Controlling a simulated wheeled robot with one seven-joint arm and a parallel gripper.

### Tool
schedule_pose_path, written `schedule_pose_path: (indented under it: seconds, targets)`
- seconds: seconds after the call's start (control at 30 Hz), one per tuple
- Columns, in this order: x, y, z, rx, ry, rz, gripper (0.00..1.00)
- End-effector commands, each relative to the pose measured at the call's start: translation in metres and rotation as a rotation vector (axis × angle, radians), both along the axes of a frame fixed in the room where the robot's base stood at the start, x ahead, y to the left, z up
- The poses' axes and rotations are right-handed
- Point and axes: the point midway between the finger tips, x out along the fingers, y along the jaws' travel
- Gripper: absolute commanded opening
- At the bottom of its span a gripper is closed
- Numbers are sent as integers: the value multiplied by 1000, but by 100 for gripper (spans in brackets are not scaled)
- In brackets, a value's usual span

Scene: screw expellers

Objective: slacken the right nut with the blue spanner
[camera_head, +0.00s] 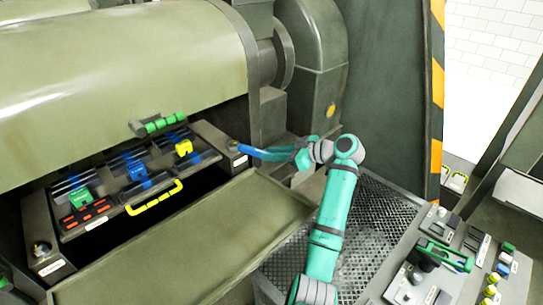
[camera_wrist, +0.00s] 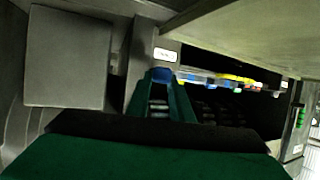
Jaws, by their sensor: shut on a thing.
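My gripper (camera_head: 296,156) is shut on the blue spanner (camera_head: 262,154) and holds it out to the left, roughly level. The spanner's far end is at the right nut (camera_head: 233,146), on top of the dark block at the right end of the press's tray. I cannot tell whether its jaw is around the nut or just beside it. In the wrist view, the spanner's blue end (camera_wrist: 160,75) shows beyond my green fingers (camera_wrist: 160,100), just below a white label. The nut cannot be made out there. The left nut (camera_head: 40,248) sits on the block at the tray's other end.
The tray between the blocks holds green, blue and yellow clamps and a yellow handle (camera_head: 154,198). A broad olive panel (camera_head: 190,245) lies in front. The large olive barrel (camera_head: 120,55) overhangs the tray. A control panel (camera_head: 455,265) stands at lower right.

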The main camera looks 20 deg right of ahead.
Motion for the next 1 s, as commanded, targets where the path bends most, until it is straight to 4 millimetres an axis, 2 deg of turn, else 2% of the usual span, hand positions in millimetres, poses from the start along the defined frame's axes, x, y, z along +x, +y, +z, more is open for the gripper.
schedule_pose_path:
  seconds: [0.33, 1.0]
  targets:
    - [1, 0, 0, 0, 0, 9, 0]
    - [17, -15, 0, 0, 0, 144, 0]
